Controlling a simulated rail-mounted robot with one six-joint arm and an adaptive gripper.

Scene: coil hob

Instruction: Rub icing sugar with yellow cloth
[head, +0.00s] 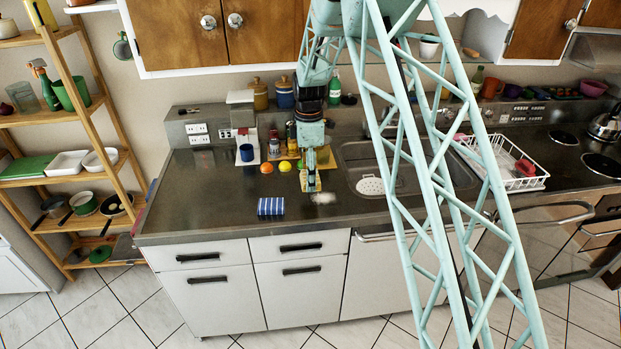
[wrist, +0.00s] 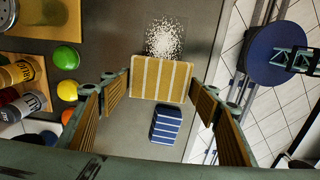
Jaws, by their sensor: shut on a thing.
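The yellow cloth (head: 316,187), a folded block with pale stripes, is between the fingertips of my gripper (head: 310,168), which is shut on it. In the wrist view the cloth (wrist: 162,72) spans the space between the fingers of my gripper (wrist: 161,88). The icing sugar (head: 323,198) is a white scattered patch on the dark counter, just right of and in front of the cloth. In the wrist view the sugar (wrist: 166,36) lies directly beyond the cloth's upper edge. Whether the cloth touches the counter, I cannot tell.
A blue striped cloth (head: 270,206) lies near the counter's front edge, left of the sugar. An orange (head: 267,167), a lemon (head: 285,166) and a green fruit (wrist: 66,58) sit behind. The sink (head: 370,185) is to the right. Jars stand on a board behind.

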